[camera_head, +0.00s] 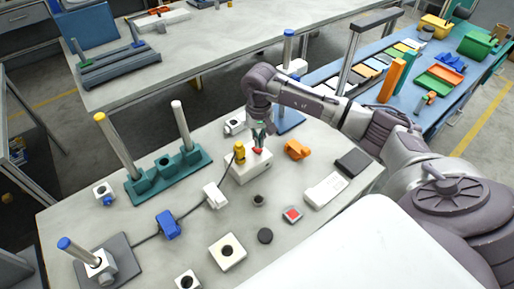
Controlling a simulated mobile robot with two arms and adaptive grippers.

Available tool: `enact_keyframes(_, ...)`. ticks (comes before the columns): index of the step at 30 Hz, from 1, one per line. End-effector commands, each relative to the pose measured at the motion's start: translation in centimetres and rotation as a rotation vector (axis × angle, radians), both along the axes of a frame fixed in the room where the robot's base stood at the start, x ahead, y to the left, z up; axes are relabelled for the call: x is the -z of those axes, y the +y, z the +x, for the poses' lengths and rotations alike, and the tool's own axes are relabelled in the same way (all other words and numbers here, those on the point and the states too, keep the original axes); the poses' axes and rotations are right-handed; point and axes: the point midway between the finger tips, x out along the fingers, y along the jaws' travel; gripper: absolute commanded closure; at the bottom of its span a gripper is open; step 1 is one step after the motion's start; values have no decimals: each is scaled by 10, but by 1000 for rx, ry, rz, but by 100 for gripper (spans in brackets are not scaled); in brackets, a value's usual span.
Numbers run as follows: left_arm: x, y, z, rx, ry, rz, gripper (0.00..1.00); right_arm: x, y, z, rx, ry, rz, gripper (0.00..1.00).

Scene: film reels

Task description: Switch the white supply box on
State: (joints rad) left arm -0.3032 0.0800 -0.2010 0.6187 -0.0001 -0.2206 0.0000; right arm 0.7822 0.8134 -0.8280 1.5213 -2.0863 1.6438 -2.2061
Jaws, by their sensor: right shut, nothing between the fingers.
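The white supply box (249,171) stands near the middle of the near table. A small red part (257,150), perhaps its switch, is on top at the right. A yellow piece (239,153) stands up at its left. My right gripper (258,142) is over the box, pointing down, shut and empty, with its tips at or just above the red part. I cannot tell whether they touch, nor how the switch is set. My left gripper is out of view.
A white plug-like block (215,196) on a dark cable lies left of the box, with a blue block (168,224) further along. An orange piece (297,149) is close on the right. A teal rack (165,176) with posts stands left. Small blocks and discs lie in front.

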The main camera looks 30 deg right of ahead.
Motion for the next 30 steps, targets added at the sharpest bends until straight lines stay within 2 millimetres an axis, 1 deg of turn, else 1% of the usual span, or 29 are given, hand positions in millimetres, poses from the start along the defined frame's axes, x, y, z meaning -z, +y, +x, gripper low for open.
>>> enact_keyframes(16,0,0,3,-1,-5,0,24,1,0,0,0,0,0,100)
enact_keyframes(30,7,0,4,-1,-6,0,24,7,0,0,0,0,0,100)
